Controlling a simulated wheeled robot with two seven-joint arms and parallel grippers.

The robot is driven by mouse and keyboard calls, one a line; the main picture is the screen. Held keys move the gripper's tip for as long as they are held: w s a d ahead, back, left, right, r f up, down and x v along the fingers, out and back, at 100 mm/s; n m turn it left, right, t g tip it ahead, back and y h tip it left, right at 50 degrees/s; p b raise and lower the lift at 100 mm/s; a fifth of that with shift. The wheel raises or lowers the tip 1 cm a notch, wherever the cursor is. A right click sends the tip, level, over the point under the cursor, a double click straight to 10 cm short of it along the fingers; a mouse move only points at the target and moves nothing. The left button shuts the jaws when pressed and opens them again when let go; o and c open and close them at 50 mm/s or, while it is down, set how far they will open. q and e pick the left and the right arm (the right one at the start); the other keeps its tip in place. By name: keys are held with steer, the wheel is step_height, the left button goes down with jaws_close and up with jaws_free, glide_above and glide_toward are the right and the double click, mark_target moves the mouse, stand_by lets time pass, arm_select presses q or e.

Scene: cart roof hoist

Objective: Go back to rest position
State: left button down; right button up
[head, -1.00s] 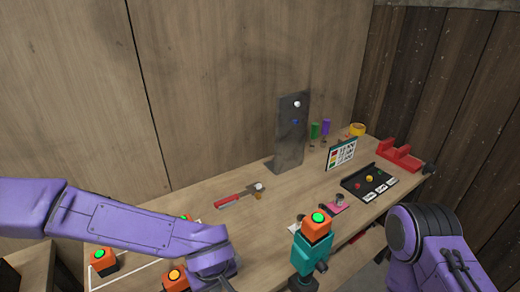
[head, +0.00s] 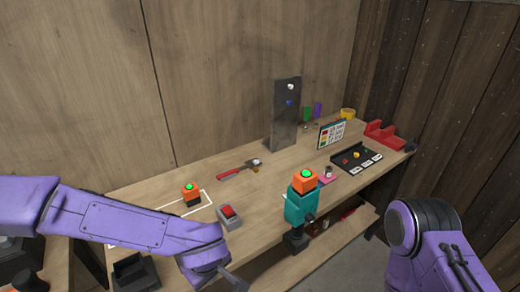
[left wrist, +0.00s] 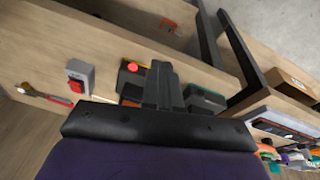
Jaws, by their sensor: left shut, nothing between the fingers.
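My left arm (head: 130,222) comes in from the left in the head view. Its gripper (head: 228,276) shows only in part at the bottom edge. In the left wrist view the black fingers of my left gripper (left wrist: 163,82) are closed together with nothing between them. Below them are the workbench front and dark box-like items. My right arm (head: 432,235) is at the lower right of the head view, its purple links bent beside the bench end. Its gripper is outside the picture.
The workbench (head: 262,200) carries a grey box with a red button (head: 229,217), an orange button box (head: 191,193), a hammer (head: 238,170), an upright grey panel (head: 285,115) and a red holder (head: 383,134).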

arm_select(q)
steer(key=s+a+f+n+t+y+b, duration=0.15)
steer(key=a+f, duration=0.25)
steer(key=f, duration=0.4)
steer(key=s+a+f+n+t+y+b, duration=0.1)
steer(key=a+f+t+b, duration=0.2)
steer(key=f, duration=0.5)
steer(key=s+a+f+m+g+b, duration=0.2)
steer(key=s+a+f+b, duration=0.2)
steer(key=s+f, duration=0.4)
steer(key=s+a+f+m+g+b, duration=0.1)
steer(key=s+a+f+m+b, duration=0.2)
steer(key=f, duration=0.8)
steer(key=s+a+b, duration=0.2)
steer(key=s+a, duration=0.2)
steer(key=s, duration=0.1)
steer(key=shift+s+a+g, duration=0.25)
steer(key=shift+g, duration=0.1)
stand_by(3.7)
